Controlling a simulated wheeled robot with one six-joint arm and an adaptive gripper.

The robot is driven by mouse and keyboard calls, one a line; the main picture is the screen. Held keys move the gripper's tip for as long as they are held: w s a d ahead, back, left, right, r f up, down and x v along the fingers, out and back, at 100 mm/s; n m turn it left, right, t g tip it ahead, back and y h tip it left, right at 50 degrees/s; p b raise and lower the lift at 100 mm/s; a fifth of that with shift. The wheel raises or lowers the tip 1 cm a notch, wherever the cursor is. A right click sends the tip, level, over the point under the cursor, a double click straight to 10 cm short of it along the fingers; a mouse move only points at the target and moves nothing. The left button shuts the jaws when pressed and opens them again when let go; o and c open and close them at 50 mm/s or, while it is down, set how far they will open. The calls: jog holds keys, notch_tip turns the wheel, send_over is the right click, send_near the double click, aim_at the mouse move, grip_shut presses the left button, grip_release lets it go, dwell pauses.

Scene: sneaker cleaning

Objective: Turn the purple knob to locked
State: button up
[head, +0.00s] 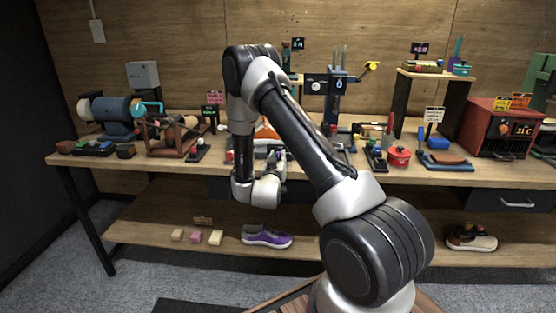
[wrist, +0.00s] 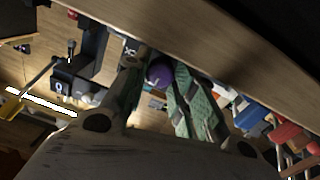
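The purple knob (wrist: 159,73) shows in the wrist view, round with a small pale mark on its face. It lies between the fingertips of my gripper (wrist: 157,68). The fingers are apart, with one on each side of the knob; I cannot tell whether either touches it. A dark fitting with pale lettering is partly visible beside the left finger, too small to read. In the head view my gripper (head: 279,160) hangs at the workbench's front edge, and my arm hides much of the bench there. I cannot make out the knob in the head view.
The workbench (head: 140,163) is crowded. A dark blue stand (head: 335,97) is behind my arm, with a red pot (head: 399,156) and a red box (head: 497,128) to the right. A purple sneaker (head: 266,236) lies on the lower shelf (head: 340,242). Floor in front is open.

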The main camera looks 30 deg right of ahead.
jog(key=shift+c, duration=0.8)
jog(key=shift+m, duration=2.2)
jog(key=o, duration=1.1)
jog(key=shift+c, duration=0.2)
jog(key=v, duration=1.2)
jog(key=shift+r, duration=0.1)
